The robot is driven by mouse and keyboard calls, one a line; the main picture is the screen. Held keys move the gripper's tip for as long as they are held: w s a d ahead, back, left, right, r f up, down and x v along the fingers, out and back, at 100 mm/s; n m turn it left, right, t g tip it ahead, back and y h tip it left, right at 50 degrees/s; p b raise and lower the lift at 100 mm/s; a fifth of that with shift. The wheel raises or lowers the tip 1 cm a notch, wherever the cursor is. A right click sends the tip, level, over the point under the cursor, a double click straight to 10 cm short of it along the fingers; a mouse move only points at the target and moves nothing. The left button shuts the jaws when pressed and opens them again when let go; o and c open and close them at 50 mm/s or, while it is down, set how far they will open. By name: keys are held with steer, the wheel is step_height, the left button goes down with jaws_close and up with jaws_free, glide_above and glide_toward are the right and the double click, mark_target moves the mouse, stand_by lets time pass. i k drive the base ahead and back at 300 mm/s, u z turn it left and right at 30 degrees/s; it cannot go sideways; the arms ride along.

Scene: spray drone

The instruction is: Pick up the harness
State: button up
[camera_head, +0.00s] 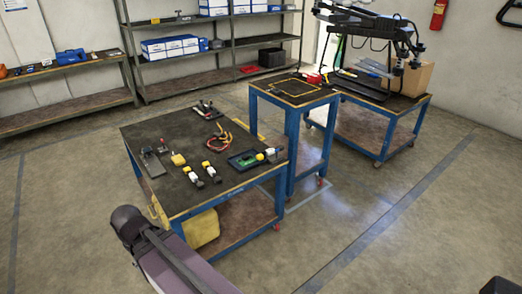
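The harness appears as a small bundle of red and yellow wires (217,141). It lies loosely curved on the dark top of the blue-framed table (150,128), right of the table's middle. Nothing is touching it from above. My gripper's fingers do not show in the head view. A dark and purplish-grey part at the bottom left, in front of the table, looks like part of my own body.
Near the harness are a green tray (243,160), yellow-and-white connectors (211,171), a yellow piece (178,159) and a black tool (207,110). A narrow blue stand (292,92) and a drone cart (398,104) stand behind right.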

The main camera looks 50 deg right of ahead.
mark_target(260, 157)
steer(key=z, duration=0.05)
steer(key=i, duration=0.75)
steer(key=z, duration=0.65)
steer(key=i, duration=0.65)
steer(key=z, duration=0.5)
